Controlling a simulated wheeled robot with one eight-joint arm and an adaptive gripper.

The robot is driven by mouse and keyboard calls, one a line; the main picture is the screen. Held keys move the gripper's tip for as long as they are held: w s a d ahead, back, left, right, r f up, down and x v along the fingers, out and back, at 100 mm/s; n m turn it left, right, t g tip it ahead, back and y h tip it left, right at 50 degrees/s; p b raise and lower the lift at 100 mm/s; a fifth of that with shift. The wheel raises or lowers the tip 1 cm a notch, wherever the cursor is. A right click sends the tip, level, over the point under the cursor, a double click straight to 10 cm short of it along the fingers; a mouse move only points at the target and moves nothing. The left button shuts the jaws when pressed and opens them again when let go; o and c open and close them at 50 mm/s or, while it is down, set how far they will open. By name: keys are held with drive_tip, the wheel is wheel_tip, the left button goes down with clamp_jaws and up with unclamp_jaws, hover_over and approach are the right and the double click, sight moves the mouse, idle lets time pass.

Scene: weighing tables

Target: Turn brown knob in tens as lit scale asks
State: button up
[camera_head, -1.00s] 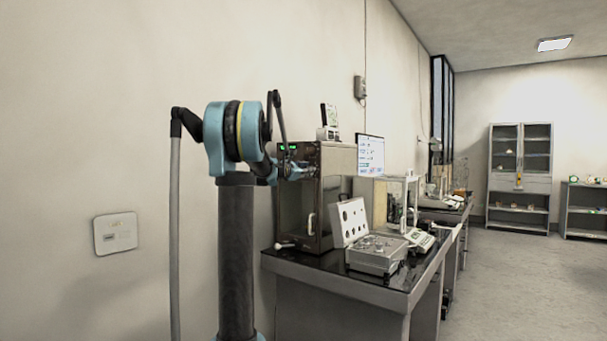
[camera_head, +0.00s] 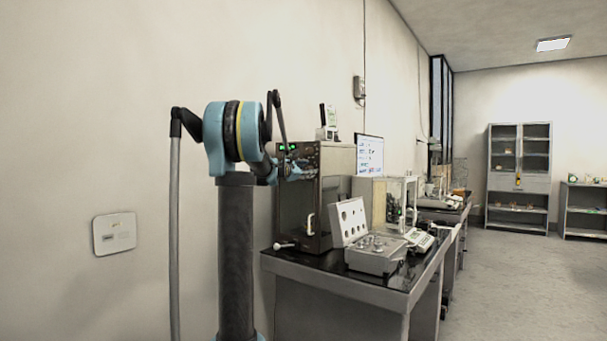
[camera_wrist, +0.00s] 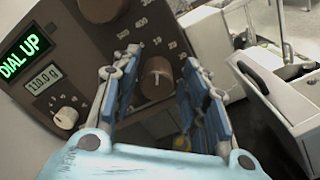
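A brown knob (camera_wrist: 157,77) with a pale pointer mark sits on the dark panel of the scale cabinet, with printed numbers around it. My gripper (camera_wrist: 160,67) is open in the wrist view, one blue-padded finger to each side of this knob, with gaps showing between fingers and knob. A lit green display (camera_wrist: 25,55) reads "DIAL UP". A small grey readout (camera_wrist: 46,77) below it appears to read 110.0 g. In the head view the cabinet (camera_head: 310,190) stands on a table and my gripper reaches its upper panel; the fingers are too small to judge there.
A second brown knob (camera_wrist: 102,8) is cut off at the wrist view's top. A small pale knob (camera_wrist: 66,115) is at lower left. An open weight box (camera_head: 375,258) stands on the dark table (camera_head: 330,280), with a glass-sided balance (camera_head: 410,188) behind.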

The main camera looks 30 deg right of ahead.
drive_tip(key=shift+w+a, duration=0.1)
drive_tip(key=shift+a, duration=0.05)
drive_tip(key=shift+a, duration=0.2)
drive_tip(key=v, duration=1.1)
drive_tip(key=shift+a, duration=0.2)
drive_tip(key=shift+f, duration=0.15)
idle(0.9)
drive_tip(key=s+a+n, duration=0.2)
drive_tip(key=a+n, duration=0.2)
drive_tip(key=n, duration=0.1)
drive_tip(key=x, duration=1.7)
drive_tip(key=shift+w+a, duration=0.1)
drive_tip(key=shift+a, duration=0.05)
drive_tip(key=c, duration=1.1)
